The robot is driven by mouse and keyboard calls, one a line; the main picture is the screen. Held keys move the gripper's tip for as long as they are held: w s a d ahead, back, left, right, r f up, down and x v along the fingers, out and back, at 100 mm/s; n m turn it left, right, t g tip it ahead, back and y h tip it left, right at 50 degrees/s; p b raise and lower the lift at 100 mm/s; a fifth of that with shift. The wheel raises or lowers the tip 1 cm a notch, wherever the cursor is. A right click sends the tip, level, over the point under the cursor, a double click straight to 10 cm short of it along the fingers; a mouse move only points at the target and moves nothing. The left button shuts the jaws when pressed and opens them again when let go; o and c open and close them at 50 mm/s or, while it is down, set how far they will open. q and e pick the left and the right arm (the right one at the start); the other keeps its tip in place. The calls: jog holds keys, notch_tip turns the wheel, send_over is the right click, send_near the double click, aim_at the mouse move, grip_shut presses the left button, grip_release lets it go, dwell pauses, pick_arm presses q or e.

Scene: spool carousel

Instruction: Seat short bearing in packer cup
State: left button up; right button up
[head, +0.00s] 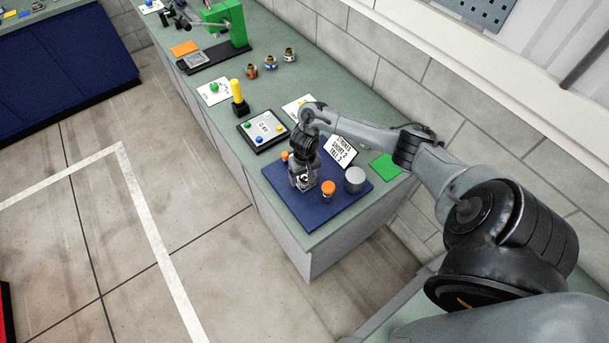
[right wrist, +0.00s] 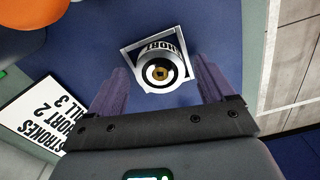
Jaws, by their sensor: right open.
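In the right wrist view a round bearing-like piece (right wrist: 161,72), with a metal rim, a black ring and a gold centre, stands on a square plate marked SHORT (right wrist: 153,46). I cannot tell whether it sits in a cup. My right gripper (right wrist: 157,88) is open, its fingers apart on either side of the piece in this picture; contact is not clear. In the head view my right gripper (head: 304,183) points down over the blue mat (head: 310,216) and mostly hides the piece. My left gripper is not in view.
A grey cylinder (head: 355,180) and an orange-topped piece (head: 328,188) stand close right of the gripper. A second orange top (head: 285,156) is behind-left. A strokes sign (head: 341,152) reads short 2, tall 3. A green square (head: 386,167) lies right. The mat's front is clear.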

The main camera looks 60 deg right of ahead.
aim_at(304, 177)
notch_tip(304, 177, up, 11)
jog(key=p, duration=0.5)
jog(key=w+a+f+n+t+y, duration=0.15)
jog(key=a+n+t, duration=0.55)
jog(key=a, duration=2)
jog(key=s+r+n+g, duration=0.1)
jog(key=s+r, duration=0.3)
jog(key=s, duration=0.3)
jog(key=s+r+n+g+h, duration=0.1)
jog(key=s+r+g, duration=0.1)
jog(key=s, duration=0.6)
jog(key=shift+s+d+r, duration=0.15)
jog(key=shift+d+r, duration=0.15)
jog(key=shift+r, duration=0.6)
notch_tip(304, 177, up, 6)
jog(key=p, duration=0.6)
